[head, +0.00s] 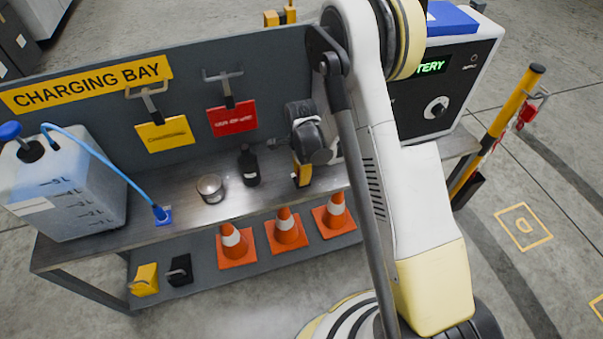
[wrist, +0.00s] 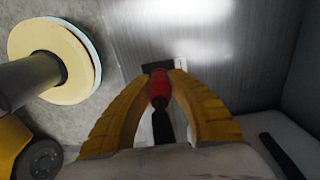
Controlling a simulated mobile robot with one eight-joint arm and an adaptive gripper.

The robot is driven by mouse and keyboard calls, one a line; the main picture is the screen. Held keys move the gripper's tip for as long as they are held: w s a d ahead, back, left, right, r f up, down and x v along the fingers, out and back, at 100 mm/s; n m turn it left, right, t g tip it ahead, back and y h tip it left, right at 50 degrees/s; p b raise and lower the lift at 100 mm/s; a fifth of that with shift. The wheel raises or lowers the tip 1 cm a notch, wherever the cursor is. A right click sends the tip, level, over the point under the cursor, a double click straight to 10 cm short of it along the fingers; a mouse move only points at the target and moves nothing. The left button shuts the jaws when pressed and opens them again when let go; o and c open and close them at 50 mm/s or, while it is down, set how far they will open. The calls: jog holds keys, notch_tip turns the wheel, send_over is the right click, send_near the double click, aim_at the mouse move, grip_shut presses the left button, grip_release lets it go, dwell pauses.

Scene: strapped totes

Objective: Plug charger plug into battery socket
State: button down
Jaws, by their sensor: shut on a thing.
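My gripper (wrist: 161,82) has its yellow fingers closed around a red and black piece, which looks like the charger plug (wrist: 159,92). A black end of it shows just beyond the fingertips, close to the metal surface. A small white-edged piece (wrist: 181,64) is beside the right fingertip; I cannot tell whether it is the socket. In the head view my gripper (head: 302,174) points down over the bench's right part, and the plug cannot be made out there. A charger box (head: 462,75) with a green display partly reading "TERY" stands behind my arm. The battery socket is not clearly visible.
On the metal bench (head: 110,228) stand a tank (head: 65,185) with a blue hose, a round tin (head: 210,188) and a dark bottle (head: 249,166), left of my gripper. Orange cones (head: 286,230) stand below. A yellow post (head: 500,130) stands at right.

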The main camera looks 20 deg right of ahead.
jog(key=shift+r+p, duration=1.45)
jog(key=shift+r, duration=1.2)
jog(key=shift+r+p, duration=1.6)
jog(key=shift+r, duration=1.4)
